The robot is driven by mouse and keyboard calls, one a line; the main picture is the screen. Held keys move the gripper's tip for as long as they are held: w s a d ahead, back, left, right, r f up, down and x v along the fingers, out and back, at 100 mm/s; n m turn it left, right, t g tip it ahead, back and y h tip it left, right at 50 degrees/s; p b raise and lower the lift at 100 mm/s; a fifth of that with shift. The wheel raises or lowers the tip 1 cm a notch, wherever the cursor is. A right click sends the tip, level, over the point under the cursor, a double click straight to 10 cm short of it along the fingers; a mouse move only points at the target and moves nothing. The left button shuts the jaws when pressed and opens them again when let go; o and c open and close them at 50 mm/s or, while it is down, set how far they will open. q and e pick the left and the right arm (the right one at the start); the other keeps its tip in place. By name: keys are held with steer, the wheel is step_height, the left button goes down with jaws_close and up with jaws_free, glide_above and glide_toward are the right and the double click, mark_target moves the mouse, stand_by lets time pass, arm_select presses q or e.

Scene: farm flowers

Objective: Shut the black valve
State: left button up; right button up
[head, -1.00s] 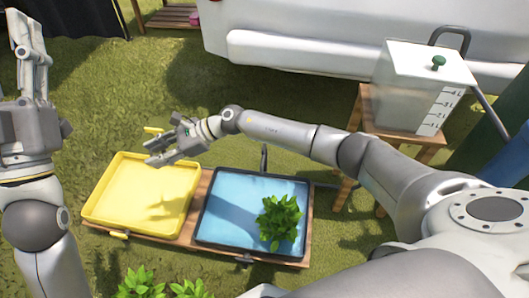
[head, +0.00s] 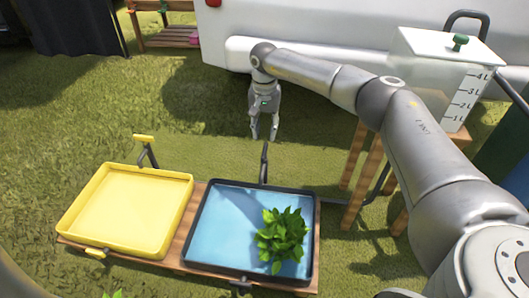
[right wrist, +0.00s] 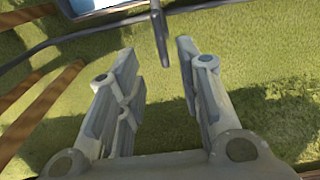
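The black valve (head: 264,163) is a thin dark lever standing upright behind the black-rimmed blue tray (head: 205,232). It also shows in the right wrist view (right wrist: 160,38), its lower end reaching between the open fingertips. My right gripper (head: 264,137) points down just behind and above the lever in the head view, open and empty. The right wrist view shows both its fingers (right wrist: 156,52) spread apart with the lever between their tips; I cannot tell whether either touches it. My left gripper is out of view.
A yellow tray (head: 184,215) with a yellow valve (head: 145,149) stands left of the blue tray. A leafy plant (head: 283,238) sits in the blue tray. A white tank (head: 430,75) stands on a wooden stand (head: 362,178) at right.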

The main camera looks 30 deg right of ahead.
mark_target(265, 149)
step_height(265, 149, down, 8)
steer(key=b, duration=0.4)
steer(key=shift+f, duration=0.1)
steer(key=shift+c, duration=0.3)
jaws_close()
